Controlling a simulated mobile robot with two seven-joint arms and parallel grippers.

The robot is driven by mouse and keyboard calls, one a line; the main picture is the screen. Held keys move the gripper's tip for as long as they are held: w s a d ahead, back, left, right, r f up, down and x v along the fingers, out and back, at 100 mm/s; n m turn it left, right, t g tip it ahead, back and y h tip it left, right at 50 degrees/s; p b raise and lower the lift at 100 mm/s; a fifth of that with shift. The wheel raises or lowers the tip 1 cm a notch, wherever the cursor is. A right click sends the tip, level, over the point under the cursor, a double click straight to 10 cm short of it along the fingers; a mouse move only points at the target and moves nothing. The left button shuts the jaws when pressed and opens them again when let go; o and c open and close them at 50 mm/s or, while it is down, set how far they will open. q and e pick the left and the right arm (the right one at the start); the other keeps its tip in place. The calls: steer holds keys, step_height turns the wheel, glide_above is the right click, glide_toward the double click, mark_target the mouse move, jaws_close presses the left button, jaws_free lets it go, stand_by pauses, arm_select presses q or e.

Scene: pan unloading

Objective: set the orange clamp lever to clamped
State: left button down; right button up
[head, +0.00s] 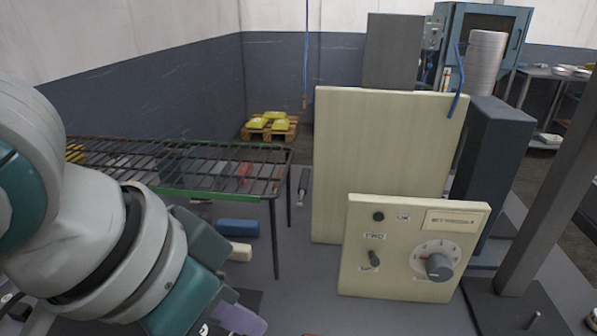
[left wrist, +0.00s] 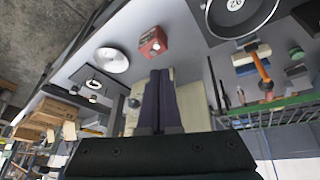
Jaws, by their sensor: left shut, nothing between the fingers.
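My left gripper (head: 240,319) is low in the head view, mostly cut off by the bottom edge. In the left wrist view its two dark purple fingers (left wrist: 158,100) lie together, shut and empty. An orange bar or handle (left wrist: 261,68) with a dark end shows at the right of the wrist view, apart from the fingers, beside blue and pale blocks. It may be the orange clamp lever, but I cannot tell for sure, nor its setting. No orange lever shows in the head view. My right gripper is not in view.
A cream control panel (head: 408,250) with a dial (head: 438,267) stands right of my gripper, before a tall cream board (head: 375,150). A wire rack (head: 200,165) stands behind my left arm. A blue block (head: 237,227) lies below it. A red box (left wrist: 152,42) is beyond the fingertips.

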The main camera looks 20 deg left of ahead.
arm_select(q)
steer(key=w+a+r+n+y+b, duration=0.1)
steer(key=w+a+r+n+b, duration=0.1)
steer(key=w+a, duration=0.4)
steer(key=w+a+r+n+y+b, duration=0.2)
steer(key=w+a+r+n, duration=0.2)
steer(key=a, duration=0.5)
steer(key=shift+w, duration=1.05)
steer(key=x, duration=1)
steer(key=shift+a, duration=0.15)
steer(key=shift+w, duration=0.1)
